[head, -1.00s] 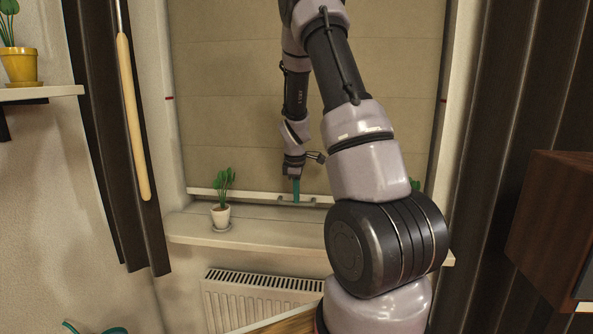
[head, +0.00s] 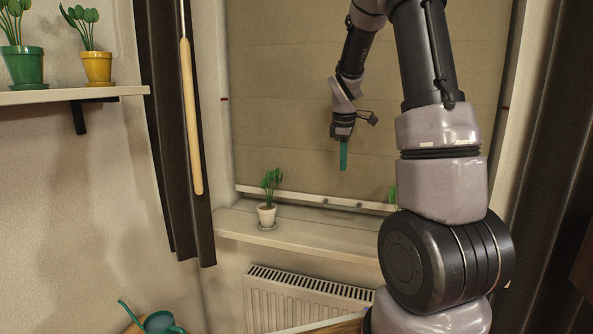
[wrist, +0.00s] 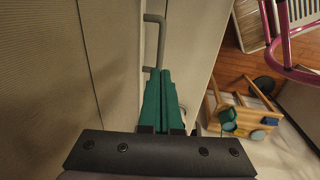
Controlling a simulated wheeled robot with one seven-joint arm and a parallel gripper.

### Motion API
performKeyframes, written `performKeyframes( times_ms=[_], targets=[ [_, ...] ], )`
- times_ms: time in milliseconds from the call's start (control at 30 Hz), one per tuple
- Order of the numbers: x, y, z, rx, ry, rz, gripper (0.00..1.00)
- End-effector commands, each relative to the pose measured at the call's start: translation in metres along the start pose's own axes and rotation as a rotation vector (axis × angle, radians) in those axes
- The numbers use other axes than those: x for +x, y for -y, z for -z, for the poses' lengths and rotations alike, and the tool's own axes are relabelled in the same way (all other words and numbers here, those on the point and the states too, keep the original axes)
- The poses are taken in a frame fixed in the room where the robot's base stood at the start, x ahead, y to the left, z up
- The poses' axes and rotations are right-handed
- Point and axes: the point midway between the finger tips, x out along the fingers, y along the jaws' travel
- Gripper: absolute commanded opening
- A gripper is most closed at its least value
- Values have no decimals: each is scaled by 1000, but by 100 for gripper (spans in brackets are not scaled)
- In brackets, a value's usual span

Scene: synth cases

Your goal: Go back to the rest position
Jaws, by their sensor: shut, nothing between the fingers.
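My gripper (head: 343,156) hangs in front of the lowered beige blind (head: 290,120), above the window sill. Its teal fingers point down and are together, with nothing between them. In the wrist view the two teal fingers (wrist: 160,98) also lie side by side, close to the blind. A grey handle (wrist: 154,40) on the blind's bottom bar shows just beyond the fingertips; the fingers do not hold it.
A white-potted plant (head: 267,214) stands on the window sill (head: 310,236), above a radiator (head: 300,300). A shelf (head: 70,95) at left holds a green pot (head: 24,66) and a yellow pot (head: 97,67). A wooden cart (wrist: 240,112) is on the floor.

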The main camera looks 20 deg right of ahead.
Motion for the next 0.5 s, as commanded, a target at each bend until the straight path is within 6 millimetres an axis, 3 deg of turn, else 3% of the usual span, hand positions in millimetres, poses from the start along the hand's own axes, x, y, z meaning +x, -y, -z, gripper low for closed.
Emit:
performKeyframes(
  times_ms=[167,333,500],
  targets=[
    [-16,7,1,53,-23,-11,0],
    [-70,40,2,280,-117,-33,0],
    [-129,92,-2,578,-240,-28,0]
  ],
)
